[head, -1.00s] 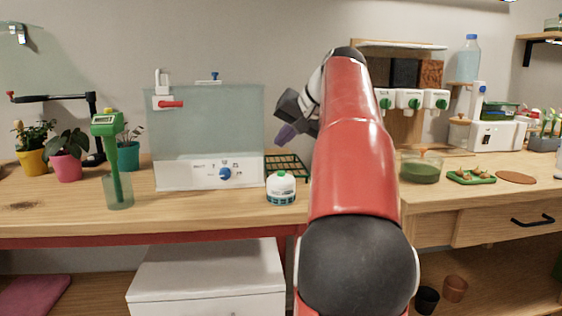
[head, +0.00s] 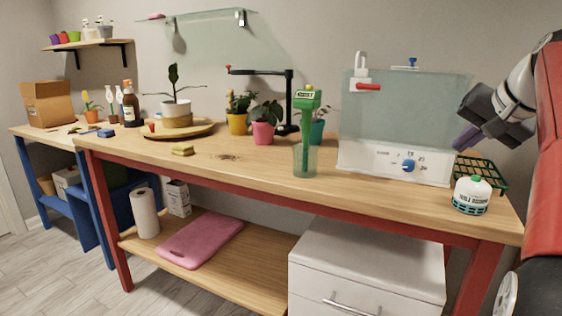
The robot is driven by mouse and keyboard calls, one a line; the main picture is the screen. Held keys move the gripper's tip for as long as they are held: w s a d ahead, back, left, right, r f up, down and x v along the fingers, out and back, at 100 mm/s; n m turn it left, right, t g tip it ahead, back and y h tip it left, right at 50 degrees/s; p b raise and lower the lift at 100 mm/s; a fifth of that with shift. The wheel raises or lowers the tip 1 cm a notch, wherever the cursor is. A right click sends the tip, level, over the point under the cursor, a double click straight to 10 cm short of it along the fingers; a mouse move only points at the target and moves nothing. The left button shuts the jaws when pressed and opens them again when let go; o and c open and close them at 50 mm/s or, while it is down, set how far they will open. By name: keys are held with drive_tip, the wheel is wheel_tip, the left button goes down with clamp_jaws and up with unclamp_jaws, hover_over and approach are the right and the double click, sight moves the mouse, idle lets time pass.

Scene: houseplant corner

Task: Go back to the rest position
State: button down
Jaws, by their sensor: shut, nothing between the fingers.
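My gripper (head: 466,138) is at the right side of the head view, raised above the right end of the wooden bench (head: 370,196). It is shut, with nothing in it. Its purple fingertips point down and left, beside the right edge of the glass-fronted tank with a white control panel (head: 395,160). A small white canister with a green cap (head: 471,195) stands on the bench below the gripper, apart from it. My red arm fills the right edge of the view.
A green meter (head: 308,100) stands in a clear cup (head: 305,160). Potted plants, including a pink pot (head: 263,132), stand behind it. A green rack (head: 482,170) lies by the tank. A white drawer cabinet (head: 365,262) is under the bench. The bench's left front is mostly clear, except for a yellow sponge (head: 183,149).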

drive_tip(key=s+a+f+n+g, duration=0.15)
drive_tip(key=a+f, duration=0.35)
drive_tip(key=a, duration=0.5)
drive_tip(key=s+a+f+n, duration=0.2)
drive_tip(key=s+a+f, duration=0.2)
drive_tip(key=s+f, duration=0.2)
drive_tip(key=s+a+f+n+g, duration=0.1)
drive_tip(key=s+a+f+n, duration=0.1)
drive_tip(key=s+a+f, duration=0.3)
drive_tip(key=s+a+f+n, duration=0.2)
drive_tip(key=s+a+f, duration=0.3)
drive_tip(key=f, duration=0.7)
drive_tip(key=shift+s+a+f+h, duration=0.15)
drive_tip(key=shift+s+f+h, duration=0.2)
drive_tip(key=shift+s, duration=0.8)
